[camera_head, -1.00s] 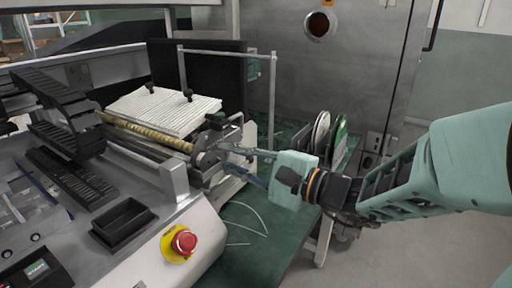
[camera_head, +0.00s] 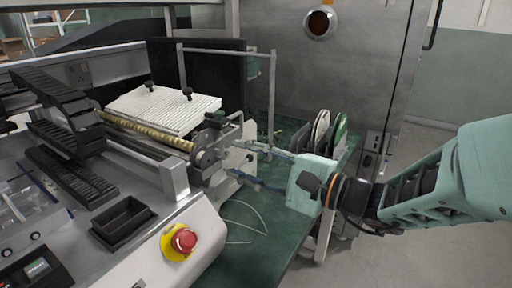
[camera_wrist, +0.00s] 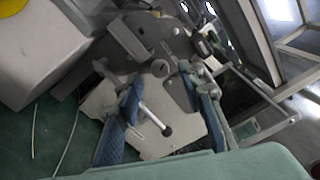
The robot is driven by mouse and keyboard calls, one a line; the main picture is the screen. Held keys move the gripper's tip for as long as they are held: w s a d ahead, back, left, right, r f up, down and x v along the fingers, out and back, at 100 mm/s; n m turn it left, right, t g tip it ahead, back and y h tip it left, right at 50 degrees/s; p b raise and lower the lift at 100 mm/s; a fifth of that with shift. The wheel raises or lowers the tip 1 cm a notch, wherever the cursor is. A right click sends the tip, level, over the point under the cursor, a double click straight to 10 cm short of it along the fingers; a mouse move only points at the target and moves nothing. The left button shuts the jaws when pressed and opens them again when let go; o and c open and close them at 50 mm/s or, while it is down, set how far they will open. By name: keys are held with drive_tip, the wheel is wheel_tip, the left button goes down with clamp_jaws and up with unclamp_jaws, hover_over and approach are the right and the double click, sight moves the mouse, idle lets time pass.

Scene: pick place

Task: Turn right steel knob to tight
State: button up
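The machine's steel end fitting (camera_head: 207,160) is at the right end of the brass-coloured roller (camera_head: 150,132). In the wrist view a small rounded steel knob (camera_wrist: 160,68) shows on the grey end plate, beyond the fingertips; which way it is turned I cannot tell. A short steel rod with a dark end (camera_wrist: 152,114) shows between the fingers. My gripper (camera_head: 236,158) is open, to the right of the end fitting, and appears apart from it. In the wrist view its blue-padded fingers (camera_wrist: 160,78) are spread and hold nothing.
A red stop button (camera_head: 184,240) sits on the machine's front corner. A steel frame post (camera_head: 272,100) stands behind my gripper. Discs in a rack (camera_head: 338,132) stand at the back right. The green table (camera_head: 262,225) below my gripper is mostly clear, with thin white wire.

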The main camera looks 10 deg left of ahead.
drive_tip(key=v, duration=0.8)
drive_tip(key=shift+d, duration=0.25)
drive_tip(key=w+f+n+g+y+p, duration=0.3)
drive_tip(key=w+n+g+p, duration=0.9)
drive_tip(key=p, duration=0.9)
drive_tip(key=s+a+r+m+g+p, duration=0.1)
drive_tip(key=s+a+r+m+g, duration=0.1)
drive_tip(key=s+a, duration=0.4)
drive_tip(key=a, duration=0.4)
drive_tip(key=shift+a+r, duration=0.15)
drive_tip(key=shift+a, duration=0.2)
